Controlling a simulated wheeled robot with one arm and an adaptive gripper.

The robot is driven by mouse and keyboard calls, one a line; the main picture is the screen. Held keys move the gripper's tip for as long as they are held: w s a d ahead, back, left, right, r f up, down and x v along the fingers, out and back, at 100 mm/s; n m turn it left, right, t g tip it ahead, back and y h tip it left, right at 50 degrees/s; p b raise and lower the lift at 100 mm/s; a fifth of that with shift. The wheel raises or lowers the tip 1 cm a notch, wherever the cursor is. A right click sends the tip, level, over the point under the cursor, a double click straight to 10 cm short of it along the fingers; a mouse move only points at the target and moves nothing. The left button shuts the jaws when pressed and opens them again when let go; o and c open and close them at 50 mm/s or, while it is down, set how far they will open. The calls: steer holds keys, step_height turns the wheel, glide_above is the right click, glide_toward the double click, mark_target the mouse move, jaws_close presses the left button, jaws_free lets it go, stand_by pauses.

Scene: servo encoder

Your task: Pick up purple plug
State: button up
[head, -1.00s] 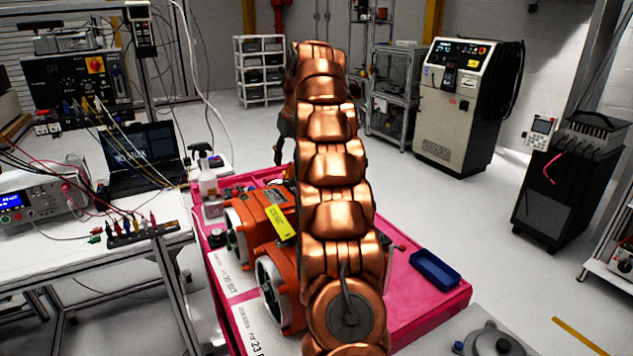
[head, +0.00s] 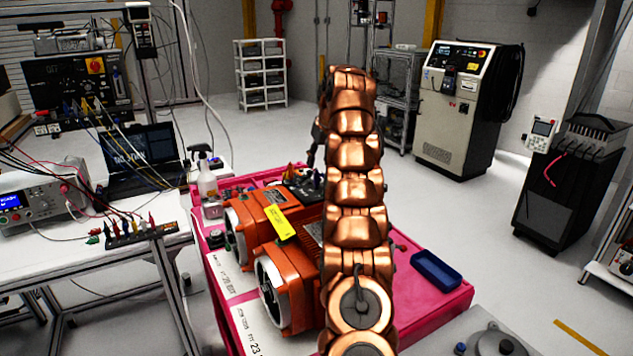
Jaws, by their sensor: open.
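I cannot make out a purple plug; it may be hidden behind my arm or too small to tell. My gripper (head: 312,162) shows only as a small dark shape at the far end of my copper arm. It hangs above the back of the pink cart top (head: 425,312), close to a dark connector part (head: 300,180) behind the orange motors. No held thing shows in it, and its fingertips are too small to see clearly.
Two orange motors (head: 262,222) with a yellow label (head: 279,223) stand on the cart. A blue tray (head: 436,270) lies at its right. A spray bottle (head: 208,182) stands at the back left. A bench with a laptop (head: 143,158) is at the left.

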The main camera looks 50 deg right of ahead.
mark_target(317, 173)
steer(key=shift+f, duration=0.45)
steer(key=shift+w+f, duration=0.1)
steer(key=shift+s+p+x, duration=0.1)
steer(key=shift+p+x, duration=0.2)
steer(key=shift+x, duration=0.55)
steer(key=shift+s+p+x, duration=0.15)
steer(key=shift+p+x, duration=0.15)
steer(key=shift+x, duration=0.55)
steer(key=shift+w+f, duration=0.3)
steer(key=shift+f, duration=0.35)
jaws_close()
